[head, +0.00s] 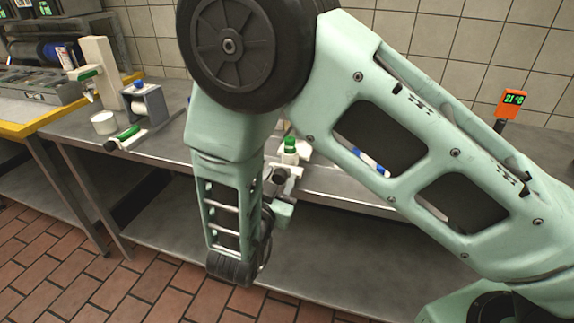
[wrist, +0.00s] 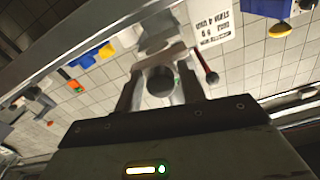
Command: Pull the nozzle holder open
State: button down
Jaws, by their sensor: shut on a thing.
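In the wrist view my gripper (wrist: 160,92) has its two fingers around a dark round knob-like piece (wrist: 160,80). A pale grey body (wrist: 156,38) shows just beyond it. I cannot tell for sure whether these belong to the nozzle holder. In the head view my arm covers most of the middle, and my gripper (head: 284,182) shows only partly, low at the bench's front edge. The fingertips and what they hold are not clear there. A small white bottle with a green cap (head: 290,150) stands on the bench just behind my gripper.
The steel bench (head: 330,185) runs along the tiled wall. To the left stand a grey stand (head: 150,105), a white cup (head: 104,122) and a green-handled tool (head: 128,133). An orange display (head: 512,103) is at the right. A red-tipped dark rod (wrist: 206,66) is close to my fingers.

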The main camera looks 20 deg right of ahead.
jog(key=shift+v, duration=1.2)
jog(key=c, duration=1.1)
grip_release()
jog(key=b+v, duration=0.2)
jog(key=v, duration=1.5)
jog(key=shift+s+a, duration=0.15)
jog(key=shift+r, duration=0.1)
